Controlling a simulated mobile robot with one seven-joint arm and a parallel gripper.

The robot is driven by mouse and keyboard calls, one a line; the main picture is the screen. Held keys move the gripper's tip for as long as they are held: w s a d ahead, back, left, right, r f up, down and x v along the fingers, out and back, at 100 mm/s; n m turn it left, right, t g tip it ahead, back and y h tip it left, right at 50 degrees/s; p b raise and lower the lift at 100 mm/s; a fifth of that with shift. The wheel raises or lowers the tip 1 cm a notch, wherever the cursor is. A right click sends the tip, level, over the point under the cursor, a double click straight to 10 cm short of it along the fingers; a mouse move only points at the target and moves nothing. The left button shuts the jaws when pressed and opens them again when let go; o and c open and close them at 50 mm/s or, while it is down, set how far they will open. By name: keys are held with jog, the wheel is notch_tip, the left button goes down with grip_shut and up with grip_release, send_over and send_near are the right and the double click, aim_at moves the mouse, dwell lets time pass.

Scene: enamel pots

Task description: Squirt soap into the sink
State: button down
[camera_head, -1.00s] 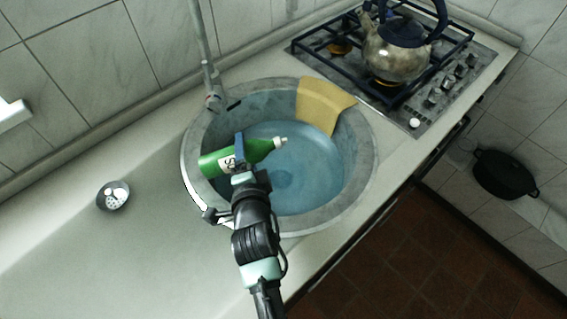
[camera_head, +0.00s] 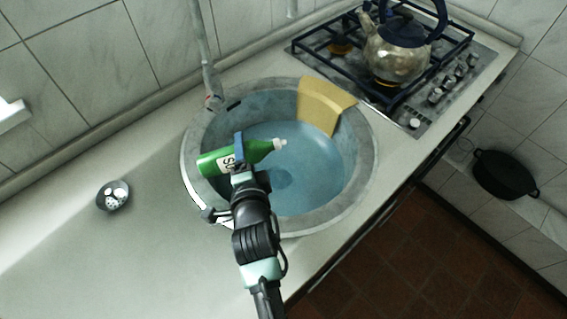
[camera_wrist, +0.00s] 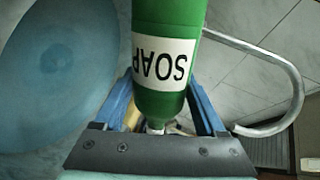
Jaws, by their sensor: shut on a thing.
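A green soap bottle (camera_head: 251,152) with a white nozzle lies nearly level over the round sink (camera_head: 364,165), its nozzle toward the right in the head view. My gripper (camera_head: 238,160) is shut on the bottle. In the wrist view, the bottle (camera_wrist: 162,95) with its upside-down SOAP label fills the space between the blue fingers of my gripper (camera_wrist: 160,105). The sink has a blue basin with a grey rim; its blue inside also shows in the wrist view (camera_wrist: 60,70). I cannot see any soap coming from the nozzle.
A yellow cloth or board (camera_head: 325,105) hangs over the sink's back right rim. A faucet (camera_head: 208,80) stands behind the sink. A metal strainer (camera_head: 114,196) lies on the bare counter (camera_head: 150,260) at left. A kettle (camera_head: 397,55) stands on the stove at right.

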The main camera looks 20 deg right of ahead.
jog(key=shift+a+f+m, duration=0.1)
jog(key=shift+f+m, duration=0.25)
jog(key=shift+m, duration=0.05)
dwell(2.5)
